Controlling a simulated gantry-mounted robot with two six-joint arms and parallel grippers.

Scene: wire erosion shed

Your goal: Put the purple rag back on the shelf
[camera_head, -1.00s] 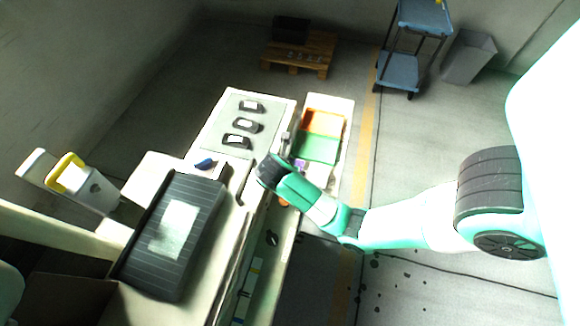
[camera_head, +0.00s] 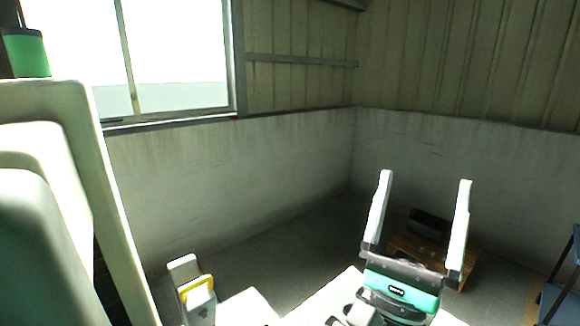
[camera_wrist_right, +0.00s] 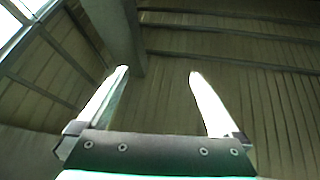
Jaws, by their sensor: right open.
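My right gripper (camera_head: 425,180) stands upright in the lower right of the head view, its two pale fingers spread wide and pointing up. The right wrist view also shows my right gripper (camera_wrist_right: 158,73), with nothing between its fingers and only the wall and roof beyond. The purple rag is not seen in either present view. No shelf can be made out in them. My left gripper is not in view.
A wooden pallet (camera_head: 462,266) with a dark box (camera_head: 430,225) is on the floor behind the right gripper. A yellow-and-white holder (camera_head: 196,290) is at bottom left of centre. A window (camera_head: 175,55) is in the wall.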

